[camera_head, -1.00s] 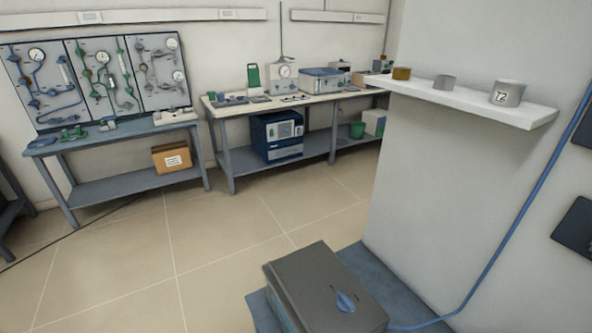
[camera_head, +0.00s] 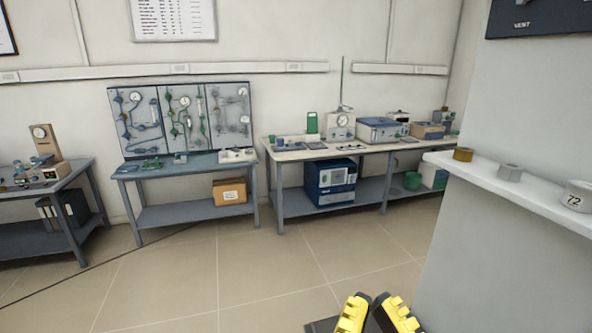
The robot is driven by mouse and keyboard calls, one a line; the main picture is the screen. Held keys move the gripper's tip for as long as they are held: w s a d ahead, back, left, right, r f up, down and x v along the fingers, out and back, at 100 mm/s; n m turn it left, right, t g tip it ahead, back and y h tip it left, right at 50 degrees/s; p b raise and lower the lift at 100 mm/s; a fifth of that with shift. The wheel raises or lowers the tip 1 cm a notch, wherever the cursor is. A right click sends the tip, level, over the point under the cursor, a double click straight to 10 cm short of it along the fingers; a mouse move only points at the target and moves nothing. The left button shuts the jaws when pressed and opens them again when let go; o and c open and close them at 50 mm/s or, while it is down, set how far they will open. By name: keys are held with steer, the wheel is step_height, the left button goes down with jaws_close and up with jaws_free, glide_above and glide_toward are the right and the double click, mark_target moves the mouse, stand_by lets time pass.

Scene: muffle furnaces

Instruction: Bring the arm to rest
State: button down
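My gripper (camera_head: 376,310) shows at the bottom edge, right of centre, as two yellow ribbed parts with dark edges. They lean toward each other at the top, with a narrow gap between them. The rest of my gripper and most of the arm lie below the picture. I see nothing held between the yellow parts, but I cannot tell how far apart the fingers are.
A white shelf (camera_head: 540,205) on the right wall carries small blocks and a ring marked 72 (camera_head: 577,196). Benches (camera_head: 190,209) with valve panels (camera_head: 182,119) and instruments line the back wall. The tiled floor (camera_head: 265,270) between is clear.

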step_height(320, 180, up, 38)
steer(key=p, duration=3.5)
steer(key=shift+w+f+p, duration=0.15)
steer(key=shift+w+p, duration=0.05)
steer(key=shift+p, duration=0.2)
